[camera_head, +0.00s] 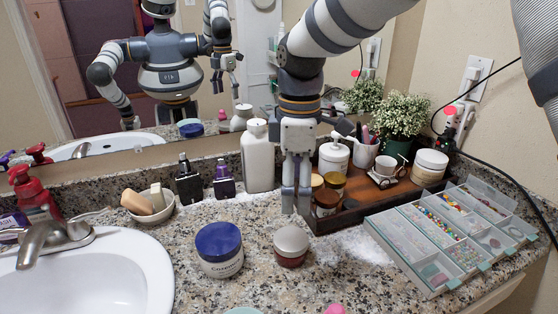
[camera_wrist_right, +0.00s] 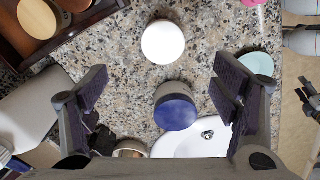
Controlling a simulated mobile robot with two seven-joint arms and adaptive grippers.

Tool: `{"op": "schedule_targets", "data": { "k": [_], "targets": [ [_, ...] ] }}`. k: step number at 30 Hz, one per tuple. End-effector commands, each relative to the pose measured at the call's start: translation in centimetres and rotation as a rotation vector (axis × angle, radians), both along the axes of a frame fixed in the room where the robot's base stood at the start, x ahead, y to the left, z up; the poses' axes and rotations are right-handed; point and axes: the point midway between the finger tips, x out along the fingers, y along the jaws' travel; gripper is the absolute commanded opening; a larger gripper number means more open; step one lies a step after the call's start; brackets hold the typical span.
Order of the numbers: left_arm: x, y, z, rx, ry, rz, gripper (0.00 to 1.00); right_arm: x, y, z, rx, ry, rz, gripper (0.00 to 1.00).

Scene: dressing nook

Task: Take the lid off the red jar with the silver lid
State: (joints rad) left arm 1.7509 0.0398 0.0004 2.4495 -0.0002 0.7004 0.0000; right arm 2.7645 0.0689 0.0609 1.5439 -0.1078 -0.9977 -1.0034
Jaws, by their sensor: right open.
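The red jar (camera_head: 291,256) with the silver lid (camera_head: 291,238) stands upright on the granite counter, and its lid is on. In the right wrist view the lid shows from above as a pale disc (camera_wrist_right: 163,42), beyond the fingertips and hiding the jar body. My right gripper (camera_head: 296,206) points down, just behind the jar in the head view, apart from it. In the wrist view its two fingers (camera_wrist_right: 160,82) are spread wide, with nothing between them touching either. My left gripper is not in view.
A blue-lidded jar (camera_head: 219,250) stands left of the red jar. A wooden tray (camera_head: 375,203) with amber jars and bottles is close behind right. A bead organizer (camera_head: 432,284) lies right, a sink (camera_head: 85,285) left. A tall white bottle (camera_head: 257,160) stands behind.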

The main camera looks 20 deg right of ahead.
Motion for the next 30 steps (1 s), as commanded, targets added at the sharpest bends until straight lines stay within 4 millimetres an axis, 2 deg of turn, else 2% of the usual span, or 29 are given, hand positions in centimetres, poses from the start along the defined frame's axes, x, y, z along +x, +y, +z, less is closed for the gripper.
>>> {"op": "schedule_targets", "data": {
  "k": [2, 5, 12, 18, 23, 30],
  "targets": [
    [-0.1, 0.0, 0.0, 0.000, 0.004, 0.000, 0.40, 0.0, 0.0, 0.0, -0.001, 0.002, 0.006, 0.81],
    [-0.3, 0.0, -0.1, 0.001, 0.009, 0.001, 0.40, -0.1, 0.0, -1.4, -0.002, 0.008, 0.007, 0.81],
    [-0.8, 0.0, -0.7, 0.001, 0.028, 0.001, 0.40, -0.2, 0.0, -7.4, -0.002, 0.009, 0.005, 0.81],
    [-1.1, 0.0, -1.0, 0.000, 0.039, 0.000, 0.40, -0.1, 0.0, -10.9, -0.001, 0.005, 0.005, 0.81],
    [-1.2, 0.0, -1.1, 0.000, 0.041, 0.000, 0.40, -0.1, 0.0, -11.9, 0.000, 0.001, 0.004, 0.81],
    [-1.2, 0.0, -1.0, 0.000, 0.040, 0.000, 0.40, -0.1, 0.0, -11.9, 0.000, -0.001, 0.004, 0.79]
  ]
}}
